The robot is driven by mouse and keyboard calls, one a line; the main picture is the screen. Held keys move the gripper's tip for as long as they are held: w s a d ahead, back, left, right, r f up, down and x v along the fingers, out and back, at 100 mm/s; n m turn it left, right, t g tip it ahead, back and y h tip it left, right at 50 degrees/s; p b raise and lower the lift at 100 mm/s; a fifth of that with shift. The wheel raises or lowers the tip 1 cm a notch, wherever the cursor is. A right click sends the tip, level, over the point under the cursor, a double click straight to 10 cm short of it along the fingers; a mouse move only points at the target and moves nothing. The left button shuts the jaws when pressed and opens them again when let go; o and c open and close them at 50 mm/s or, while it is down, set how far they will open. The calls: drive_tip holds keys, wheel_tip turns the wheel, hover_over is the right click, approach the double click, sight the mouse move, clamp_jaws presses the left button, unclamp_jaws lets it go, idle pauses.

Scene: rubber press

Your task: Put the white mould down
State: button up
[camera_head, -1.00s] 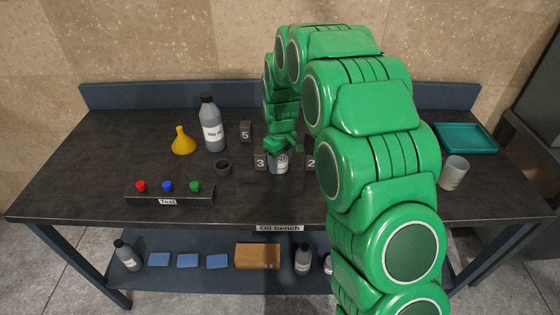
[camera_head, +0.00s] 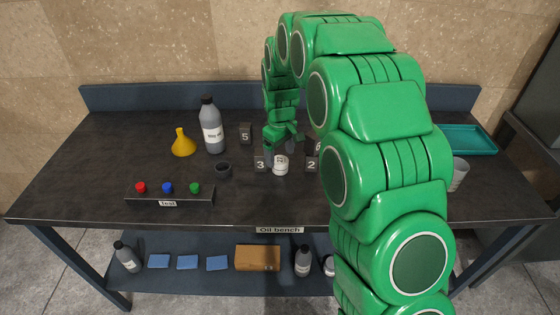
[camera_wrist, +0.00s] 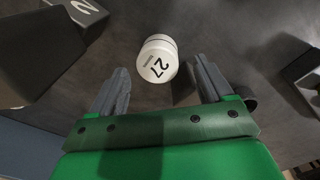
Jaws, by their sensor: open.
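The white mould (camera_head: 280,165) stands on the dark bench top between the blocks marked 3 and 2. In the wrist view the white mould (camera_wrist: 158,60) shows a round white face marked 27. My gripper (camera_head: 284,142) is above and behind it in the head view. In the wrist view the fingers of my gripper (camera_wrist: 164,80) are spread apart, with the mould just beyond their tips and clear of both. Nothing is held.
Number blocks 3 (camera_head: 260,164), 2 (camera_head: 311,165) and 5 (camera_head: 246,132) stand close by. A black cup (camera_head: 223,170), grey bottle (camera_head: 212,128), yellow funnel (camera_head: 183,144) and button box (camera_head: 170,196) are to the left. A teal tray (camera_head: 466,139) is at the right. The bench front is clear.

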sight(280, 160)
wheel_tip(280, 160, up, 7)
drive_tip(key=s+d+r+m, duration=0.2)
drive_tip(key=s+d+r, duration=0.4)
drive_tip(key=s, duration=0.4)
drive_tip(key=s+d+m+g, duration=0.1)
drive_tip(key=s+d+m, duration=0.2)
drive_tip(key=s, duration=1.3)
drive_tip(key=s+d+r+m, duration=0.1)
drive_tip(key=s+d+m, duration=0.2)
drive_tip(key=s, duration=1.4)
drive_tip(key=d, duration=0.3)
drive_tip(key=shift+m+g, duration=0.4)
drive_tip(key=shift+s+f, duration=0.1)
drive_tip(key=shift+s, duration=0.25)
drive_tip(key=shift+c, duration=0.6)
drive_tip(key=shift+s, duration=0.15)
drive_tip(key=shift+c, duration=1.1)
drive_tip(key=shift+d, duration=0.1)
